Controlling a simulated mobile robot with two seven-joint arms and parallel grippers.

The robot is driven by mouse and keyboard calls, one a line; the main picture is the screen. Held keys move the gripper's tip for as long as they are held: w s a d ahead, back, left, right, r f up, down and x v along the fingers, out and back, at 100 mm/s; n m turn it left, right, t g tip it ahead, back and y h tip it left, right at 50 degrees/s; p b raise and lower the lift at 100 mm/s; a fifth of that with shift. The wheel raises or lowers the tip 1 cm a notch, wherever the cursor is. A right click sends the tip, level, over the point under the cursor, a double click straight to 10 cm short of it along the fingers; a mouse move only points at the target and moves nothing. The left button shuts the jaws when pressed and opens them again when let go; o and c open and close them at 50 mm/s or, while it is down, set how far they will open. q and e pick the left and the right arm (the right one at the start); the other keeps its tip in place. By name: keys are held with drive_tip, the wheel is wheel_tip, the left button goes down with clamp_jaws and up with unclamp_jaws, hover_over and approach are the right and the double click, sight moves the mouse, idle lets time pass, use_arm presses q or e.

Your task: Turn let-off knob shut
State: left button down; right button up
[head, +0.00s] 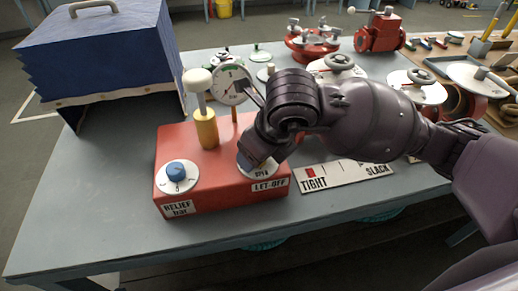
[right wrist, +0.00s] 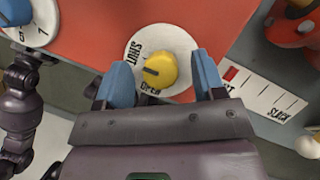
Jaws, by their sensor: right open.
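The let-off knob (right wrist: 162,70) is yellow and sits on a white dial (right wrist: 185,42) marked SHUT and OPEN. Its dark pointer line faces left in the right wrist view, between the two words. My right gripper (right wrist: 160,84) is open, with one blue fingertip on each side of the knob and visible space between each and the knob. In the head view my right gripper (head: 257,160) is over the dial at the right front of the red box (head: 225,187), above the LET-OFF label (head: 269,185), and hides the knob. My left gripper is not in view.
A blue relief knob (head: 176,170) is at the box's left. A yellow plunger (head: 206,130) and a gauge (head: 232,84) rise behind. A TIGHT–SLACK scale (head: 345,174) lies right of the box. Blue bellows (head: 100,50) stand back left. The table's front left is clear.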

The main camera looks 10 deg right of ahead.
drive_tip(key=shift+r, duration=0.1)
drive_tip(key=v, duration=1)
drive_tip(key=shift+r+p, duration=0.3)
drive_tip(key=shift+p, duration=0.05)
drive_tip(key=shift+s, duration=0.2)
